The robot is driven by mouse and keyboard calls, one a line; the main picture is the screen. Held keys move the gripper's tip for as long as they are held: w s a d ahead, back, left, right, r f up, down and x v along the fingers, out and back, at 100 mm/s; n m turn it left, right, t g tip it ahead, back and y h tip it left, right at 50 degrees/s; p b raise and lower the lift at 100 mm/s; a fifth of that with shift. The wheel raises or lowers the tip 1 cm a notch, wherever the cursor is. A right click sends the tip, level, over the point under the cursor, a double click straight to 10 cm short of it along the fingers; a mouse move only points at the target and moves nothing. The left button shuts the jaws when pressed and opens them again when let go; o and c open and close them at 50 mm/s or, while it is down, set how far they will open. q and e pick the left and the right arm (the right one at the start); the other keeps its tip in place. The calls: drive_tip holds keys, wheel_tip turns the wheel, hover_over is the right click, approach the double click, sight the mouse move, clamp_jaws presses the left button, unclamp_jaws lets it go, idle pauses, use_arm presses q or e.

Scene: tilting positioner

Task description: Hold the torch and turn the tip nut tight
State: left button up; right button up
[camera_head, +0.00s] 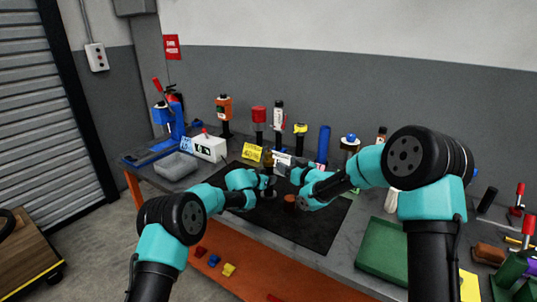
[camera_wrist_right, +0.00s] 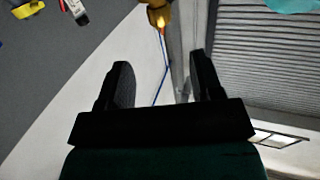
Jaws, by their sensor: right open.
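My right gripper (camera_head: 283,168) is above the dark mat in the head view. In the right wrist view its two fingers (camera_wrist_right: 160,75) are spread, with nothing between them. A brass-coloured piece with a bright orange spot (camera_wrist_right: 158,15) lies beyond the fingertips at the top of that view; it may be the torch tip or nut. A small brass piece (camera_head: 267,159) also shows left of the right gripper in the head view. My left gripper (camera_head: 268,187) is just below it, over the mat; its fingers are too small to read. The torch body cannot be made out clearly.
A reddish-brown cylinder (camera_head: 290,203) stands on the black mat (camera_head: 305,232). Several bottles and tools line the table's back, including a blue cylinder (camera_head: 323,144). A white box (camera_head: 209,147) and grey tray (camera_head: 176,166) are left; a green tray (camera_head: 384,250) is right.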

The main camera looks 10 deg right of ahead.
sight(271, 155)
drive_tip(key=x, duration=1.1)
drive_tip(key=shift+w+a+f, duration=0.1)
drive_tip(key=shift+w+a, duration=0.05)
drive_tip(key=shift+w, duration=0.1)
drive_tip(key=shift+c, duration=0.3)
drive_tip(key=c, duration=0.9)
drive_tip(key=shift+o, duration=0.2)
drive_tip(key=shift+m+t+h, duration=0.5)
drive_tip(key=shift+m+h, duration=0.3)
drive_tip(key=shift+h, duration=0.4)
drive_tip(key=o, duration=0.9)
drive_tip(key=shift+s, duration=0.15)
